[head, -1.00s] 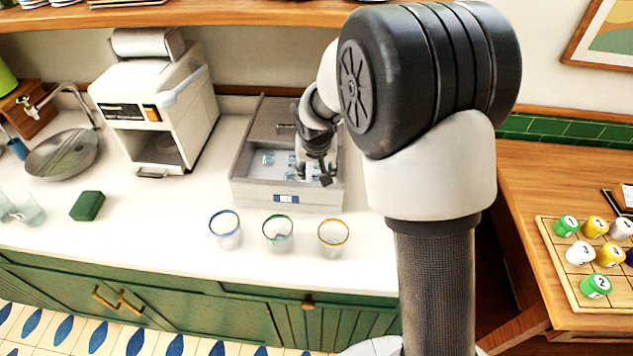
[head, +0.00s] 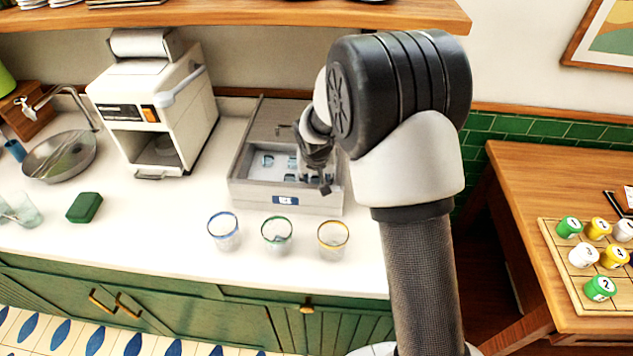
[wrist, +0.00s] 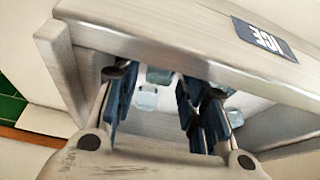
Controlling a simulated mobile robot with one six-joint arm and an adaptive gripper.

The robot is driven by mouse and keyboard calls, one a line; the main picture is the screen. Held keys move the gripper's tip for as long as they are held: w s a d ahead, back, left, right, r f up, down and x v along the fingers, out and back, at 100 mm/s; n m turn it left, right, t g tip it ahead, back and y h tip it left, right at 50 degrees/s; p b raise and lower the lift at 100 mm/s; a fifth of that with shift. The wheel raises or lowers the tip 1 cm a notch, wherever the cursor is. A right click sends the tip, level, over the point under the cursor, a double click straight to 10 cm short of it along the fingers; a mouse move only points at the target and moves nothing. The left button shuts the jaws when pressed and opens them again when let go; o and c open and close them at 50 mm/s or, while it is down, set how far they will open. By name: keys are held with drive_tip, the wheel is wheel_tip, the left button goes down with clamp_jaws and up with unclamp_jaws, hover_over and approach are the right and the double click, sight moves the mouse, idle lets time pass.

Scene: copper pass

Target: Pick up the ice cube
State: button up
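Several pale, clear ice cubes (head: 267,161) lie on the floor of the grey ice bin (head: 245,196). In the wrist view an ice cube (wrist: 147,98) shows in the gap between my fingers, with another just beyond it and one to the right, outside the right finger. My gripper (head: 324,184) points down at the right part of the bin's open compartment. In the wrist view my gripper (wrist: 155,108) has its dark blue fingers apart, with nothing held between them. The arm hides part of the bin's right side.
Three glasses with blue (head: 224,232), green (head: 277,236) and amber (head: 333,239) rims stand in front of the bin. A white machine (head: 160,110) stands left of it. The bin's walls surround my gripper closely. The counter left of the glasses is mostly clear.

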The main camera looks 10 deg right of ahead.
sight(316, 180)
drive_tip(key=c, duration=0.6)
drive_tip(key=shift+o, duration=0.2)
drive_tip(key=shift+r, duration=0.1)
wheel_tip(316, 180, up, 20)
drive_tip(key=p, duration=0.5)
